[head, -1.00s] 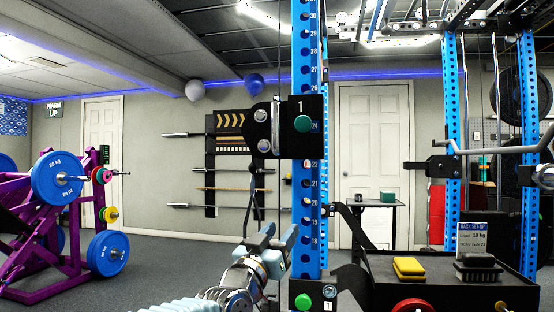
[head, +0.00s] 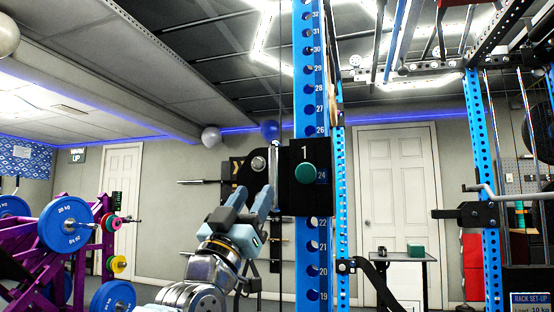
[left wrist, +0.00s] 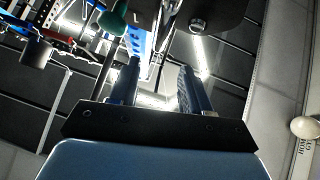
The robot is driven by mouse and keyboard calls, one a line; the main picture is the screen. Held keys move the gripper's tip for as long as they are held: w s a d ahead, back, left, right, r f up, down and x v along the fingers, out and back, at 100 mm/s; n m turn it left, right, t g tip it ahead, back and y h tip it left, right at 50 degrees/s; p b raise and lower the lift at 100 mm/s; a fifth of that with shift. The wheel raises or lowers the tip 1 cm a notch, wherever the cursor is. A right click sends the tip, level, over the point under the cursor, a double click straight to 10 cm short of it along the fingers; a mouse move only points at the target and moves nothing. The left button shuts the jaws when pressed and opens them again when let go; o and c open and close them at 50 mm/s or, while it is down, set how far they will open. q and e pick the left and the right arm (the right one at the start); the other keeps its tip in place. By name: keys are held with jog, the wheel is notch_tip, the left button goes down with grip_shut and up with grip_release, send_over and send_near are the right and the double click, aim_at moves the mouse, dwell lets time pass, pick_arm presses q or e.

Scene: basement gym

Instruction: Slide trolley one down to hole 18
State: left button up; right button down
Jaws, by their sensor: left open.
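Trolley one (head: 296,190) is a black carriage marked 1 on the blue numbered upright (head: 313,75). Its round green knob (head: 307,173) sits beside hole number 24. Hole 18 is below the head view's lower edge; 19 is the lowest number I can read. My left gripper (head: 254,197) is open and empty, pointing up, just left of the trolley and below its bolted plate. In the left wrist view, the two fingers (left wrist: 158,88) stand apart, with the green knob (left wrist: 112,20) and a bolted black plate (left wrist: 215,12) beyond them. My right gripper is out of view.
A second blue upright (head: 480,150) with a bar in a black holder (head: 470,214) stands at the right. A small table (head: 405,258) is behind the rack. Purple equipment with blue plates (head: 66,224) is at the left.

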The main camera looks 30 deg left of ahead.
aim_at(271, 165)
pick_arm(q)
jog(key=p+x, duration=0.5)
jog(key=x, duration=0.6)
jog(key=shift+w+r, duration=0.25)
jog(key=shift+w, duration=0.05)
grip_shut()
